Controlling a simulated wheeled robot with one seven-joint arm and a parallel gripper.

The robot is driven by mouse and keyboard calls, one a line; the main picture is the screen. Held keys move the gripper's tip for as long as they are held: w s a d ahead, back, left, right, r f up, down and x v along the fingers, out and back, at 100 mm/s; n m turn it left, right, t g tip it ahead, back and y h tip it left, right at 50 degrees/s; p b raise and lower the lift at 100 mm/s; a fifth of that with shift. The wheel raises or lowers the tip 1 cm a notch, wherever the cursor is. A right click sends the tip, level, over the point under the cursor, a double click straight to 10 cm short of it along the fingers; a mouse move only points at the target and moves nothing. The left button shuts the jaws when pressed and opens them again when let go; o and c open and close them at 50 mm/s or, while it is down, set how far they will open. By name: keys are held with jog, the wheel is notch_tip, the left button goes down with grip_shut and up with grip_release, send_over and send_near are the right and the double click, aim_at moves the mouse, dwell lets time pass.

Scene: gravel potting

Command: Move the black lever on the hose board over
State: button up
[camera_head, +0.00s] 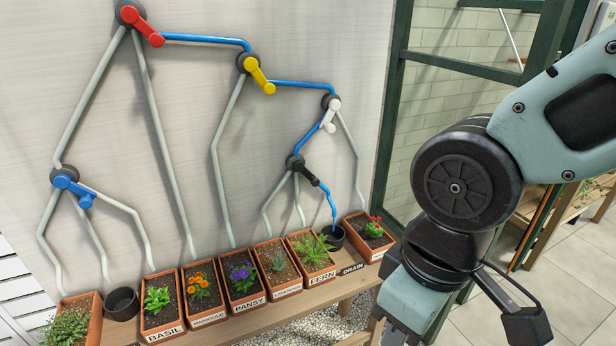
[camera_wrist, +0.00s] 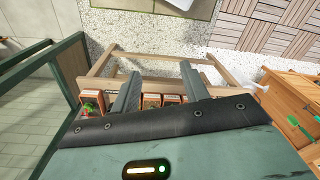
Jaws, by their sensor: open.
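The black lever (camera_head: 306,175) is on the lower right of the hose board (camera_head: 200,110) in the head view. Its handle points down and to the right, toward a blue pipe that drops to a black pot (camera_head: 334,238) by the DRAIN label. Grey pipes also leave its hub downward. My gripper hangs at the lower right of the head view, to the right of the lever and well apart from it; its fingers are mostly cut off there. In the wrist view my gripper (camera_wrist: 160,72) has its two fingers spread with nothing between them. The lever is not visible there.
Red (camera_head: 140,25), yellow (camera_head: 257,74), white (camera_head: 329,115) and blue (camera_head: 73,188) levers sit on the same board. Several labelled planters stand on a wooden bench (camera_head: 275,310) below. A green door frame (camera_head: 393,110) stands right of the board.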

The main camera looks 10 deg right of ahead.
jog(key=w+a+f+m+t+y+b, duration=0.1)
jog(key=w+a+f+t+y+b, duration=0.2)
jog(key=w+f, duration=0.4)
jog(key=m+t+y+b, duration=0.2)
jog(key=m+t+b, duration=0.1)
jog(key=t+b, duration=1.1)
send_near(317, 184)
jog(key=x, duration=0.8)
jog(key=shift+w+a, duration=0.1)
jog(key=shift+w, duration=0.05)
grip_shut()
